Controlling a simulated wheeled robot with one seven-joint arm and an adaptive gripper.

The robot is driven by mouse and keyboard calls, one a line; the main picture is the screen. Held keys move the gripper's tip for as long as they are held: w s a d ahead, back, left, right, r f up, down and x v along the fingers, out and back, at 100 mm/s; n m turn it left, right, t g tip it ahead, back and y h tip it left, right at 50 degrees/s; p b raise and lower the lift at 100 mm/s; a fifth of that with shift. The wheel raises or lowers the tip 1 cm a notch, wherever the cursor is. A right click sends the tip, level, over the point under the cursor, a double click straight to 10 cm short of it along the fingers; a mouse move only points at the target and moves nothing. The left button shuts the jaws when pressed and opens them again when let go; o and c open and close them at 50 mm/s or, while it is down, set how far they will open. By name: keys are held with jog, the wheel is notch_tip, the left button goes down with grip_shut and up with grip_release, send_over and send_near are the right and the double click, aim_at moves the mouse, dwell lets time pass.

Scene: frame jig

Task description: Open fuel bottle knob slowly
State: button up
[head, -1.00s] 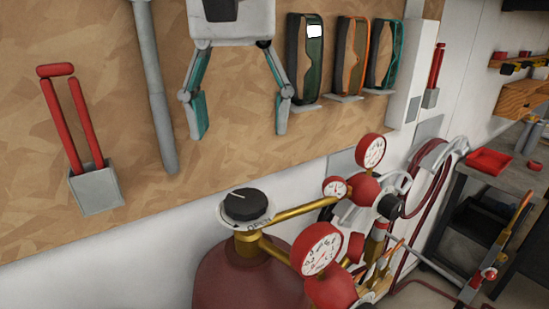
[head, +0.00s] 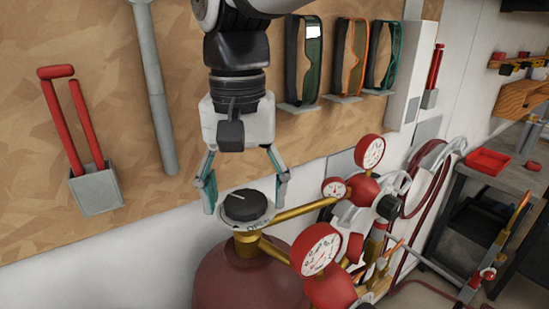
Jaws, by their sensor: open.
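The fuel bottle knob (head: 246,205) is a black round knob with a pale pointer line. It sits on a light ring lettered "OPEN" on top of the dark red fuel bottle (head: 240,278). My gripper (head: 244,204) points down over the knob with its fingers open wide. The left finger hangs at the knob's left side and the right finger is behind its right side. I cannot tell whether either finger touches the knob.
Brass pipes and red gauges (head: 316,250) adjoin the knob on the right. A wooden board (head: 50,195) with tools and hanging safety glasses (head: 308,60) stands close behind. A workbench with a red tray (head: 488,162) is at the right.

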jog(key=c, duration=1.1)
jog(key=shift+c, duration=0.2)
